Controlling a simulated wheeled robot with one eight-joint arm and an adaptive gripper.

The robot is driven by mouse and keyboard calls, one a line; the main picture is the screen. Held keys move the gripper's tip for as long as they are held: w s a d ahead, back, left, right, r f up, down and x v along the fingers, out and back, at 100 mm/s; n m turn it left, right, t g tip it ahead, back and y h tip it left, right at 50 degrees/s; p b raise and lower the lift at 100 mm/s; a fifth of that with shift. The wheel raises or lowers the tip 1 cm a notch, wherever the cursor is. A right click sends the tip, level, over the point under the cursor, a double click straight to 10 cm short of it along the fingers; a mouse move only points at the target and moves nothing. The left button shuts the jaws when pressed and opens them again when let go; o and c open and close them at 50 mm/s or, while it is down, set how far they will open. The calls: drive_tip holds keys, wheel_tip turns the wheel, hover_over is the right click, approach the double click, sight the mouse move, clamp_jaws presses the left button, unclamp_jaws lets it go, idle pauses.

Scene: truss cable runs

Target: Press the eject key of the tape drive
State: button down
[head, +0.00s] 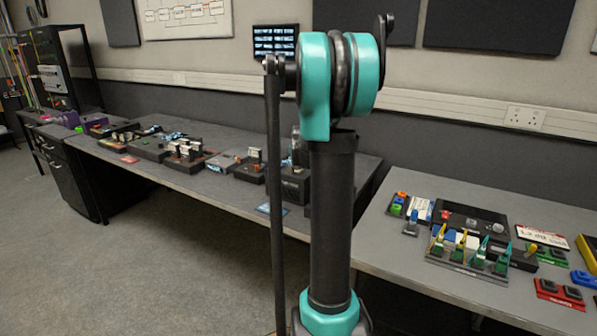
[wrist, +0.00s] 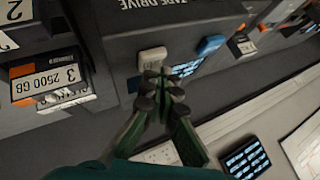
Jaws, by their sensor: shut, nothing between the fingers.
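The tape drive (wrist: 112,22) is a dark grey box at the top of the wrist view, its "TAPE DRIVE" lettering upside down. A beige key (wrist: 152,54) and a blue key (wrist: 211,44) stick out along its lower edge. I cannot read which one is the eject key. My gripper (wrist: 158,78) is shut and empty, its fingertips just below the beige key in the picture. I cannot tell whether they touch it. In the head view my arm hides the gripper, and I cannot pick out the drive for sure.
The long grey bench (head: 225,207) carries several devices. A nearer table (head: 400,262) at right holds coloured connectors and a black box. Floor (head: 150,270) is clear in front.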

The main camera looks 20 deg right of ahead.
drive_tip(key=shift+r, duration=3.1)
drive_tip(key=s+a+f+n+g+y, duration=0.1)
drive_tip(key=s+a+f+n, duration=0.3)
drive_tip(key=s, duration=0.8)
drive_tip(key=s+a+f+n+g, duration=0.2)
drive_tip(key=s+a+f+n, duration=0.2)
drive_tip(key=s+a+f, duration=0.5)
drive_tip(key=s+a+f+n+g+y, duration=0.1)
drive_tip(key=s+a+f+n, duration=0.3)
drive_tip(key=s, duration=1.2)
drive_tip(key=a+f, duration=0.3)
drive_tip(key=a, duration=0.1)
drive_tip(key=shift+s+f+g+y, duration=0.15)
drive_tip(key=shift+s+g+y, duration=0.05)
drive_tip(key=shift+g+y, duration=0.1)
